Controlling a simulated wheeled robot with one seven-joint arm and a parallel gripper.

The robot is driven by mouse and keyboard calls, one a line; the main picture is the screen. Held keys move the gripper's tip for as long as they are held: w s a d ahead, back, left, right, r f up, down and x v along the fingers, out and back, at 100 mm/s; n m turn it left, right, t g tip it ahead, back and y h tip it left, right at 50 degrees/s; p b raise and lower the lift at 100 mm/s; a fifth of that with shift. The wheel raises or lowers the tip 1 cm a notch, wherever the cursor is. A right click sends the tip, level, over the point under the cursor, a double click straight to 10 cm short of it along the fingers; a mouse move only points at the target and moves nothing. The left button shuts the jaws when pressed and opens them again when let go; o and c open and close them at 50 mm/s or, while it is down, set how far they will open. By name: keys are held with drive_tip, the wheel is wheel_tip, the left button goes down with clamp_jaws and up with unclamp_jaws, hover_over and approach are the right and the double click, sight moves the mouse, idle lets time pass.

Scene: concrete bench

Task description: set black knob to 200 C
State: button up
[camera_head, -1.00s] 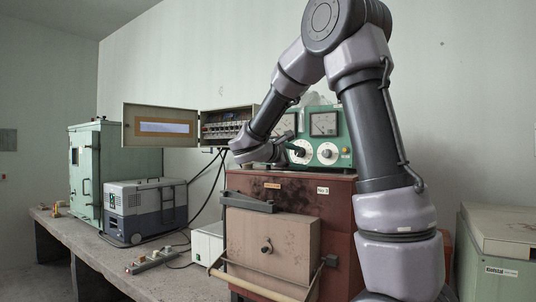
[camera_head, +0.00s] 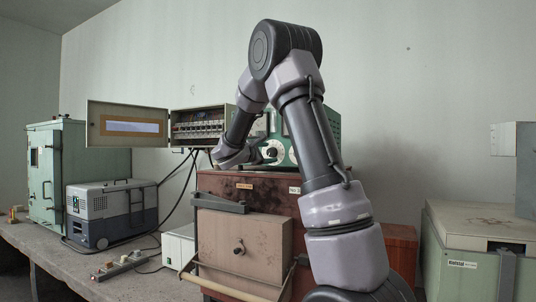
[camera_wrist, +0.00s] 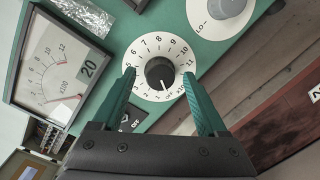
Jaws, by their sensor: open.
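The black knob (camera_wrist: 160,72) sits on a white numbered dial (camera_wrist: 138,52) on a green panel in the wrist view. Its white pointer line faces the bottom of the dial, near a small mark that looks like OFF. My gripper (camera_wrist: 159,74) is open, with one teal finger on each side of the knob. A gap shows on both sides, and I cannot tell its depth. In the head view the green control box (camera_head: 333,125) stands on the red-brown furnace (camera_head: 240,181). My arm covers part of the box, and the dial (camera_head: 272,150) shows beside my gripper.
A second dial with a grey knob (camera_wrist: 226,5) marked LO is at the upper right in the wrist view. A meter (camera_wrist: 52,68) is at the left. An open breaker box (camera_head: 196,127) hangs behind my arm, and a grey-blue cooler (camera_head: 112,212) stands on the bench.

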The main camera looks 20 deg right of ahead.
clamp_jaws()
drive_tip(key=shift+d+m, duration=0.1)
drive_tip(key=shift+m, duration=0.2)
drive_tip(key=m, duration=0.4)
drive_tip(key=m+y, duration=0.1)
drive_tip(key=m, duration=0.3)
drive_tip(key=shift+m, duration=0.4)
idle(0.4)
unclamp_jaws()
